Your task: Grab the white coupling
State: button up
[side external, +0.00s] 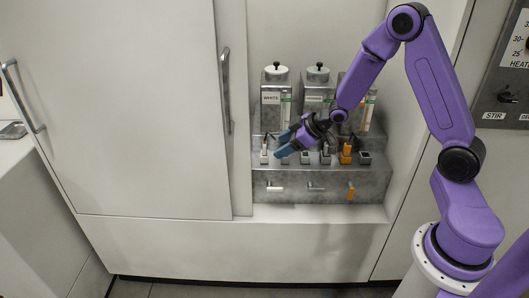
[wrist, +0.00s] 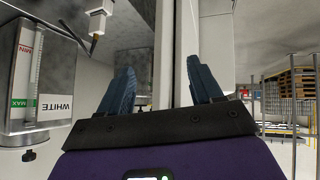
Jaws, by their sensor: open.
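The white coupling (side external: 265,144) stands upright in a small socket at the left end of the row on the grey dispenser's step. A pale piece with a dark square end, which looks like this coupling (wrist: 98,21), shows at the top left of the wrist view. My gripper (side external: 282,144) is close to the right of the coupling in the side view, its blue fingers spread and pointing left. In the wrist view the fingers of my gripper (wrist: 163,88) are apart with nothing between them. The coupling is outside the fingers there.
A canister labelled WHITE (side external: 274,105) stands behind the coupling, with other canisters to its right. An orange coupling (side external: 347,153) and a grey one (side external: 325,152) stand farther right in the row. A tall cabinet door handle (side external: 226,92) is to the left.

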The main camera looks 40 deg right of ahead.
jog(key=w+d+f+m+t, duration=0.1)
jog(key=w+d+f+t, duration=0.15)
jog(key=d, duration=0.45)
jog(key=m+t+y, duration=0.2)
send_near(265, 142)
jog(key=x, duration=0.5)
jog(key=shift+d+f, duration=0.1)
jog(key=shift+f, duration=0.3)
jog(key=shift+h, duration=0.3)
jog(key=shift+x, duration=2.7)
jog(key=shift+r, duration=0.15)
jog(key=shift+c, duration=0.3)
grip_shut()
jog(key=shift+r, duration=0.1)
